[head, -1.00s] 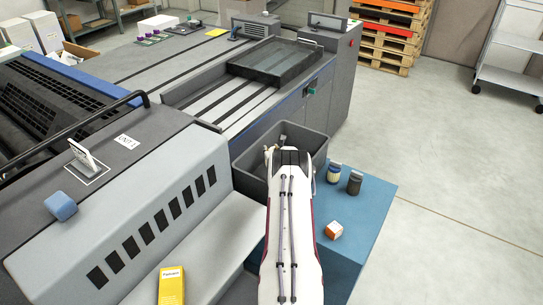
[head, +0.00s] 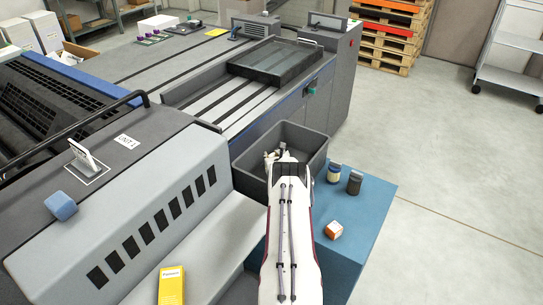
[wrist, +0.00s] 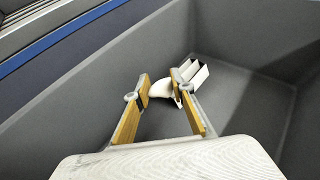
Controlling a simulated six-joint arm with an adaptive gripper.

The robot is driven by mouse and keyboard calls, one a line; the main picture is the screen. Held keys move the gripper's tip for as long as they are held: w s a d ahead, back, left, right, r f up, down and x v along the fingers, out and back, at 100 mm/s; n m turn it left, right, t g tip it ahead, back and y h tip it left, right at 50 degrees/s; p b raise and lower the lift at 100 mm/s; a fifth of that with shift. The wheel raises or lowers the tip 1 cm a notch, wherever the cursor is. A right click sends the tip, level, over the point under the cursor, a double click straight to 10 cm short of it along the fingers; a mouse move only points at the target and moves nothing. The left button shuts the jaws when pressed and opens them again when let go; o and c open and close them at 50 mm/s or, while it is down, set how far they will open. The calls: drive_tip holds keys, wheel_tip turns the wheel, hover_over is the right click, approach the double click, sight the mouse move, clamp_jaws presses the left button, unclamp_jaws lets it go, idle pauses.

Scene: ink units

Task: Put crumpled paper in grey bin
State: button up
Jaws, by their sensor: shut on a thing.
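The grey bin (head: 312,142) stands open at the near end of the machine, on the blue surface's far side. Its grey walls fill most of the wrist view (wrist: 75,120). My gripper (head: 280,156) reaches down into the bin's opening. In the wrist view my gripper (wrist: 162,88) has its yellow-padded fingers shut on a small white piece, the crumpled paper (wrist: 160,90). The paper is inside the bin's walls; I cannot tell whether it touches the floor. A white, dark-slotted piece (wrist: 196,72) shows just beyond the fingertips. My arm hides part of the bin in the head view.
A yellow box (head: 171,286) lies at front left. The grey machine (head: 150,180) borders the left side. Open floor lies to the right.

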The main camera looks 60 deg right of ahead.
sight(272, 156)
drive_tip(key=shift+f, duration=0.5)
drive_tip(key=o, duration=0.7)
drive_tip(key=shift+c, duration=0.2)
drive_tip(key=shift+o, duration=0.2)
drive_tip(key=shift+s+a+f, duration=0.1)
drive_tip(key=shift+f, duration=0.15)
drive_tip(key=shift+r, duration=0.7)
drive_tip(key=shift+r+v, duration=0.25)
drive_tip(key=shift+v, duration=1.25)
wheel_tip(272, 156, up, 7)
